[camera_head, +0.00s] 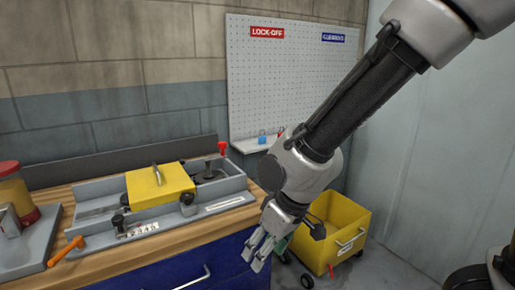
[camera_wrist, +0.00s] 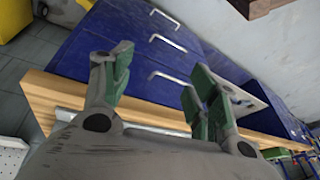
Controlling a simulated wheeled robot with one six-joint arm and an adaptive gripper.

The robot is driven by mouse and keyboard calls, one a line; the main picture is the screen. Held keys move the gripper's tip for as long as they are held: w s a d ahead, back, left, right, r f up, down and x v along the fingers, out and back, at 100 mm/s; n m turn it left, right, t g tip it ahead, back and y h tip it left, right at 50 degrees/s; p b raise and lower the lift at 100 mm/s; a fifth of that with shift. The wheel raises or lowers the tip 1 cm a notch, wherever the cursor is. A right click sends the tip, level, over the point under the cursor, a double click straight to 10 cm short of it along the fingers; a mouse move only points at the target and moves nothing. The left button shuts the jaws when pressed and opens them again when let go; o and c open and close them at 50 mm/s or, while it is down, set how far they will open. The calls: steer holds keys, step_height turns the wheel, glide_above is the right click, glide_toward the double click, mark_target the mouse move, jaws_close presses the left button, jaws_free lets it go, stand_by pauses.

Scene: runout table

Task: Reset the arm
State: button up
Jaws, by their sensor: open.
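My gripper (camera_head: 262,247) hangs in front of the right end of the workbench in the head view, fingers pointing down. In the wrist view my gripper (camera_wrist: 155,88) has its two green-padded fingers spread apart, with nothing between them. Behind them are the bench's blue drawer fronts (camera_wrist: 128,58) with silver handles. My arm reaches down from the upper right in the head view.
A machine with a yellow cover (camera_head: 160,186) sits on the wooden bench (camera_head: 150,246). A red-yellow container (camera_head: 17,192) stands at left. A yellow cart (camera_head: 337,222) is on the floor behind my gripper. A pegboard (camera_head: 285,85) hangs behind.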

steer(key=s+d+r+m+t+h, duration=0.1)
steer(key=d+r+m, duration=0.2)
steer(key=d, duration=0.8)
steer(key=s+d+r+m+t+h, duration=0.1)
steer(key=s+d+r+m, duration=0.1)
steer(key=d+r, duration=0.5)
steer(key=s+d+r+m+t+h, duration=0.1)
steer(key=d+r+m, duration=0.3)
steer(key=d, duration=1.3)
steer(key=shift+s+r+h, duration=0.4)
steer(key=shift+r, duration=0.5)
